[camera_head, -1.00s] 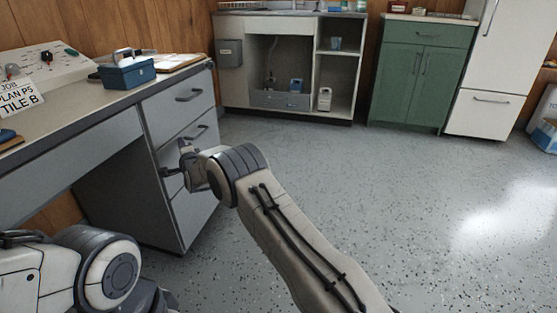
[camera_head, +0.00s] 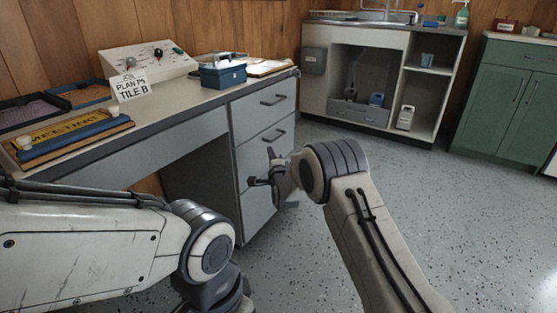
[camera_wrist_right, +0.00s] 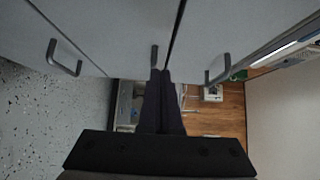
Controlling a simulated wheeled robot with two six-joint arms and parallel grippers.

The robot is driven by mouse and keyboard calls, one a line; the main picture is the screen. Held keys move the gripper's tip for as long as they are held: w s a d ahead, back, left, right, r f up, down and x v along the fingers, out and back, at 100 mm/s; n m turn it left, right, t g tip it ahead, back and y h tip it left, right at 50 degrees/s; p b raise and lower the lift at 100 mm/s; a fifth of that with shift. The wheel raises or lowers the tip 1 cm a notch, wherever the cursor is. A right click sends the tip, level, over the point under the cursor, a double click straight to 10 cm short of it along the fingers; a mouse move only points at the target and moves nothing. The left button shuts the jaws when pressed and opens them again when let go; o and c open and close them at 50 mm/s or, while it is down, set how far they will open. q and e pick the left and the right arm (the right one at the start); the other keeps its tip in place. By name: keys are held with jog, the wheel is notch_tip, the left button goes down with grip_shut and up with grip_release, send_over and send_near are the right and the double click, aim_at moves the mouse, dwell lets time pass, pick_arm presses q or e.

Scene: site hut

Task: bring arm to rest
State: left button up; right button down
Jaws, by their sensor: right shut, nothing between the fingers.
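My right arm (camera_head: 365,220) reaches up from the bottom of the head view. Its gripper (camera_head: 263,168) is in front of the drawers at the right end of the grey desk (camera_head: 190,103). In the right wrist view the two dark fingers (camera_wrist_right: 160,76) lie together, shut with nothing between them. Their tips overlap a drawer front and its handle in the picture; I cannot tell whether they touch. My left arm (camera_head: 95,240) lies across the lower left of the head view; its gripper is out of the picture.
The desk drawers (camera_head: 263,102) are closed. On the desk are a control panel (camera_head: 145,62), a blue box (camera_head: 223,75), a sign card (camera_head: 130,86) and trays (camera_head: 35,110). A sink unit (camera_head: 425,45) and green cabinet (camera_head: 500,100) stand behind. Speckled floor (camera_head: 420,200) is clear at right.

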jog(key=s+a+r+n+g+y+p, duration=0.1)
jog(key=s+a+r+n+g+p, duration=0.2)
jog(key=s, duration=0.5)
jog(key=s+a+r+n+g+p, duration=0.1)
jog(key=s+a+r+n+g, duration=0.2)
jog(key=s, duration=0.4)
jog(key=s+a+r+n+g+y+p, duration=0.1)
jog(key=s+a+n+g, duration=0.1)
jog(key=s+n, duration=0.45)
jog(key=s+d+r+n+g+h+p, duration=0.1)
jog(key=s+d+n+g, duration=0.25)
jog(key=s, duration=0.85)
jog(key=s+d+r+n+g+h+p, duration=0.1)
jog(key=s+d+r+n+g, duration=0.2)
jog(key=s, duration=0.8)
jog(key=s+d+n+g+h+p, duration=0.1)
jog(key=s+d+n+g+p, duration=0.25)
jog(key=s, duration=0.85)
notch_tip(320, 180, up, 38)
jog(key=n+p, duration=0.1)
jog(key=p, duration=3.5)
jog(key=shift+s+h, duration=0.15)
jog(key=shift+h, duration=0.15)
jog(key=shift+d, duration=0.1)
